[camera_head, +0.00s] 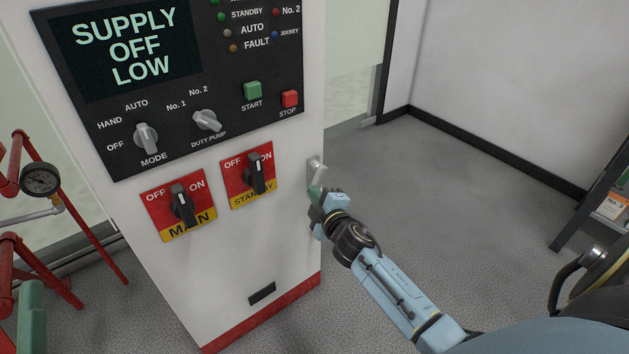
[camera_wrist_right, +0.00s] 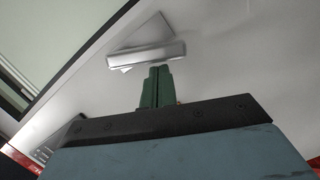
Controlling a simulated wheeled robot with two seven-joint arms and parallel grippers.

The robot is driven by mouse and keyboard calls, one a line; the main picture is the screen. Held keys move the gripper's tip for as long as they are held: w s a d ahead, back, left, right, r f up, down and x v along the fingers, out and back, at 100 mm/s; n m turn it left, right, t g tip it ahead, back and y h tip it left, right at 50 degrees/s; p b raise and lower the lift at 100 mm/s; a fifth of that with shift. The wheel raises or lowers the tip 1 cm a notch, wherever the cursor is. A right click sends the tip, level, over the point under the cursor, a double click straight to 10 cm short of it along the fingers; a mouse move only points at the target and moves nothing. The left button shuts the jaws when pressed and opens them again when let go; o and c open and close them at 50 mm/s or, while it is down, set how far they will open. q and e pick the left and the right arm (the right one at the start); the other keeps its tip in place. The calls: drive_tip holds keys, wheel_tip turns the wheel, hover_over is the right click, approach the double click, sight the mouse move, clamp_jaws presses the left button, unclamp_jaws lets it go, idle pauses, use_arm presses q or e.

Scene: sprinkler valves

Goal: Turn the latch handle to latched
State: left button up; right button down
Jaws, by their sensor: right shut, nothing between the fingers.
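The latch handle (camera_head: 319,171) is a small silver lever on the right edge of the white control cabinet (camera_head: 240,255). In the right wrist view the handle (camera_wrist_right: 147,56) is a grey bar in front of a pale plate (camera_wrist_right: 150,32). My right gripper (camera_head: 315,191) is just below the handle in the head view. Its green fingers (camera_wrist_right: 159,82) are shut with nothing between them, close to the bar; I cannot tell whether they touch it.
The cabinet front carries a black panel (camera_head: 180,60), a MAIN switch (camera_head: 183,205) and a STANDBY switch (camera_head: 256,174). Red pipes with a gauge (camera_head: 40,179) stand at the left. A dark shelf stands at the right edge. The grey floor (camera_head: 440,190) right of the cabinet is clear.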

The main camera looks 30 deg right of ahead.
use_arm(q)
drive_tip(key=shift+s+a+r+t+b, duration=0.1)
drive_tip(key=shift+s+r+t+b, duration=0.3)
drive_tip(key=shift+t, duration=0.4)
use_arm(e)
drive_tip(key=shift+d+f, duration=0.7)
drive_tip(key=shift+d, duration=0.1)
drive_tip(key=shift+d+f, duration=0.1)
